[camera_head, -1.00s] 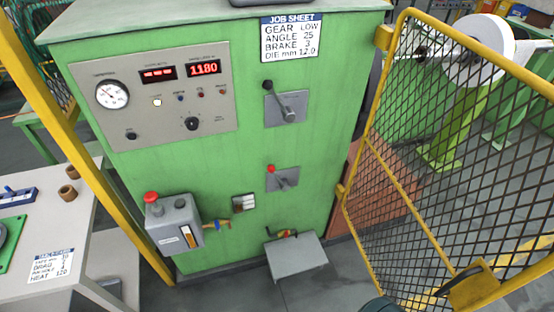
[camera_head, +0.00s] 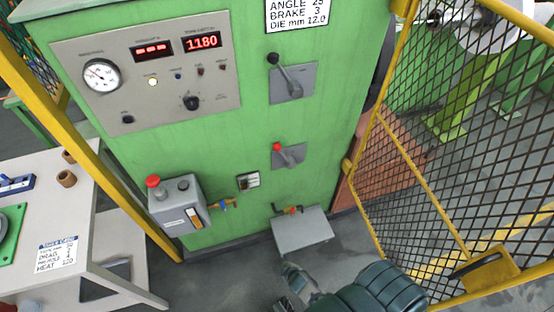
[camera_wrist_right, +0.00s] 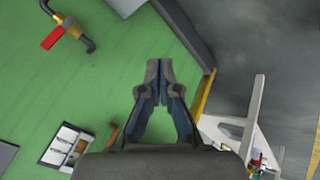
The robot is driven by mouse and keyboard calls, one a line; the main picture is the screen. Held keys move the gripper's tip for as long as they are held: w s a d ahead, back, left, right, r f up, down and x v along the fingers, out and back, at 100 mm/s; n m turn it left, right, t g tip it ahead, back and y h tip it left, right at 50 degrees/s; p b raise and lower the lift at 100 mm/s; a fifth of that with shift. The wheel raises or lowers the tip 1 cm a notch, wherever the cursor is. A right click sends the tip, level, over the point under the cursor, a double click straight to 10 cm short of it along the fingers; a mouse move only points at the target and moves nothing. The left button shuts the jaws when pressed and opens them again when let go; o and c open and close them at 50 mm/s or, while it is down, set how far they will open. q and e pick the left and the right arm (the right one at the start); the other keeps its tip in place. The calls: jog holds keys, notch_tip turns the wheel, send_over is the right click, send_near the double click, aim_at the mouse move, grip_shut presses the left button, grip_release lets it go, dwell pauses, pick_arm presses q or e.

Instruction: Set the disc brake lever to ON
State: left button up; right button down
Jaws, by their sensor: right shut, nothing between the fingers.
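Two levers stand on grey plates on the green cabinet front in the head view. The upper lever (camera_head: 288,76) has a black knob and leans up to the left. The lower lever (camera_head: 288,153) has a red knob and also leans up to the left. I read no label on either, so I cannot tell which is the disc brake lever. My right gripper (camera_head: 292,283) is low in front of the cabinet, below both levers and apart from them. In the right wrist view its fingers (camera_wrist_right: 159,75) are together and empty. My left gripper is out of view.
A grey control box (camera_head: 178,206) with a red button juts from the cabinet at lower left. A red-handled valve (camera_head: 291,210) sits above a grey floor box (camera_head: 300,236). A yellow mesh gate (camera_head: 455,150) stands at right. A table (camera_head: 75,205) stands at left.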

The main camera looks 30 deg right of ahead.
aim_at(284, 154)
jog(key=w+d+r+n+t+h, duration=0.25)
jog(key=w+r+n+t, duration=0.25)
jog(key=w+r, duration=0.9)
notch_tip(284, 154, up, 21)
jog(key=w+d+n+t+h, duration=0.1)
jog(key=w+d+n+t, duration=0.2)
jog(key=n+t, duration=0.35)
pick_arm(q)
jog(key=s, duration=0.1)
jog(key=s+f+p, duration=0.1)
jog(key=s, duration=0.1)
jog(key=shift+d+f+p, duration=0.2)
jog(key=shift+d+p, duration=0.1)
pick_arm(e)
jog(key=w+d+r, duration=0.1)
jog(key=w+d, duration=0.5)
jog(key=w, duration=0.3)
jog(key=shift+d+r+g, duration=0.35)
jog(key=shift+d+g, duration=0.05)
jog(key=shift+g, duration=0.05)
jog(key=shift+w+n, duration=0.15)
jog(key=shift+n, duration=0.1)
